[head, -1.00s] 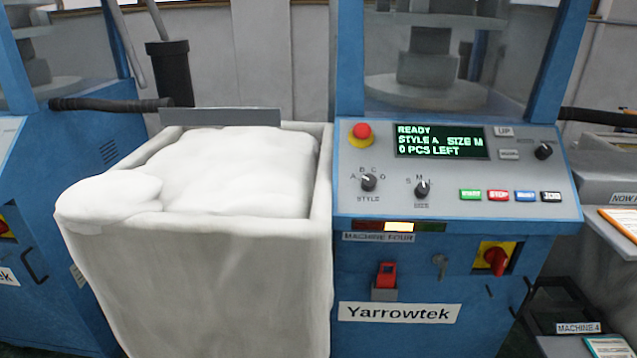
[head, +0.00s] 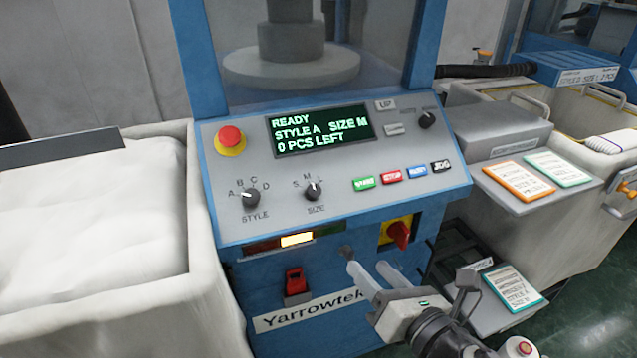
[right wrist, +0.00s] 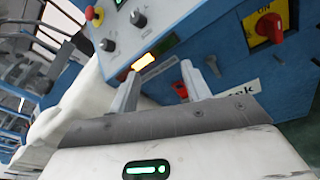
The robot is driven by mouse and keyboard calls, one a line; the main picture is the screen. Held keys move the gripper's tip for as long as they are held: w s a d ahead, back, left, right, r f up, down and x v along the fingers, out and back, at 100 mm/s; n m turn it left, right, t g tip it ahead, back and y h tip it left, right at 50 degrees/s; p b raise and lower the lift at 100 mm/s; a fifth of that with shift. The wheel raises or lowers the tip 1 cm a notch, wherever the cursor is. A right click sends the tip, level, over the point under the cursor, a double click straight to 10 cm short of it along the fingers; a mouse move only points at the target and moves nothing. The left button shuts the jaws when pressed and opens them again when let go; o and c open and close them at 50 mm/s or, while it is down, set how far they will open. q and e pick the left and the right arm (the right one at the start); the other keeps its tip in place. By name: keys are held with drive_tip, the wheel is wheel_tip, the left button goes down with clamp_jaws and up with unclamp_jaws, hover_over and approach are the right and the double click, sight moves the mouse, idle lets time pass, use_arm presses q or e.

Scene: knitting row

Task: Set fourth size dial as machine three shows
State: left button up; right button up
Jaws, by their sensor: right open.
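The size dial (head: 313,191) is a small black knob on machine four's grey panel, with S, M and L around it; its white mark points up near M. The style dial (head: 250,198) sits to its left, among A to D. The screen (head: 320,131) reads READY, STYLE A, SIZE M, 0 PCS LEFT. My right gripper (head: 366,274) is open and empty, below the panel in front of the machine's lower front. In the right wrist view its fingers (right wrist: 170,85) are apart, with the size dial (right wrist: 139,18) beyond them. My left gripper is out of view.
A red emergency button (head: 230,138) and coloured push buttons share the panel. A red switch (head: 399,234) on a yellow plate juts out below. A cream bin (head: 190,250) full of white fabric stands at left. Cards (head: 520,181) lie on a grey surface at right.

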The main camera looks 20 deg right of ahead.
wheel_tip(320, 180, up, 4)
drive_tip(key=n+t+y, duration=0.1)
drive_tip(key=n, duration=0.5)
drive_tip(key=n+p, duration=0.1)
drive_tip(key=p, duration=0.1)
approach(315, 192)
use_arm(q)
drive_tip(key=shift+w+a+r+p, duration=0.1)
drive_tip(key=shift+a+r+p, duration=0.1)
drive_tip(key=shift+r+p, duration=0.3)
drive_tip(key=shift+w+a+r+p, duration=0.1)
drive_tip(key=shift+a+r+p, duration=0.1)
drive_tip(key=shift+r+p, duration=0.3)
use_arm(e)
drive_tip(key=x, duration=0.8)
drive_tip(key=shift+w, duration=0.4)
drive_tip(key=c, duration=1)
